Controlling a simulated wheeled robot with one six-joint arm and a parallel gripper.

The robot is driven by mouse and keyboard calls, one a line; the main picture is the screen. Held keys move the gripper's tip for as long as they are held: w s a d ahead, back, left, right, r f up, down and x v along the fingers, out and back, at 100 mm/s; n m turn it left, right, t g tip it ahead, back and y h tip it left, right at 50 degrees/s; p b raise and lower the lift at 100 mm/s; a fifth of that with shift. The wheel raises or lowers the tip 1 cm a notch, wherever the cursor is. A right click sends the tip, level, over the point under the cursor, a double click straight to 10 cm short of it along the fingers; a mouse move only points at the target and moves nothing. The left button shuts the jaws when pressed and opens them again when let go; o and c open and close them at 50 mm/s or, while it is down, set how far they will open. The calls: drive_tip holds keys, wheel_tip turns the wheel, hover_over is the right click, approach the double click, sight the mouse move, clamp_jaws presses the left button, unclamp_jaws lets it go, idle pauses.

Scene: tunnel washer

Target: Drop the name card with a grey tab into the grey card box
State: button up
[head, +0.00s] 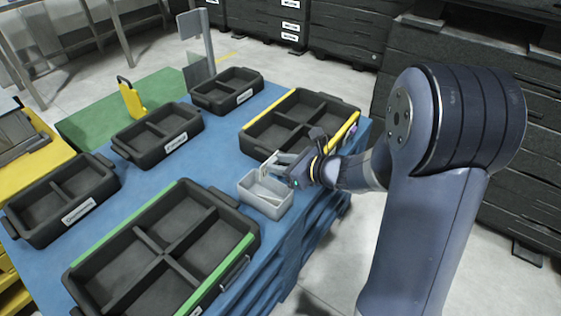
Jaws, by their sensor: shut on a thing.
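The grey card box (246,192) is a small, light grey, open-topped box on the blue table, between the large green-edged tray and the yellow-edged tray. My gripper (280,168) is over the back right part of the box, reaching in from the right. It is shut on a small pale thing, taken to be the name card. The card's outline and its grey tab are too small to make out at this size. Part of the box's back rim is hidden behind my gripper. The bottom of the box is only partly visible.
A large black tray with green edges (190,217) stands in front. A black tray with yellow edges (250,143) stands just behind my gripper. Smaller black trays (145,160) line the far left of the blue table (205,160). Stacked black crates (350,30) stand behind.

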wheel_tip(320, 180, down, 3)
drive_tip(key=shift+f+b, duration=0.1)
drive_tip(key=shift+b, duration=0.8)
drive_tip(key=o, duration=1)
drive_tip(key=shift+o, duration=0.2)
drive_tip(key=p+v, duration=0.2)
drive_tip(key=v, duration=0.9)
drive_tip(key=shift+a+f, duration=0.1)
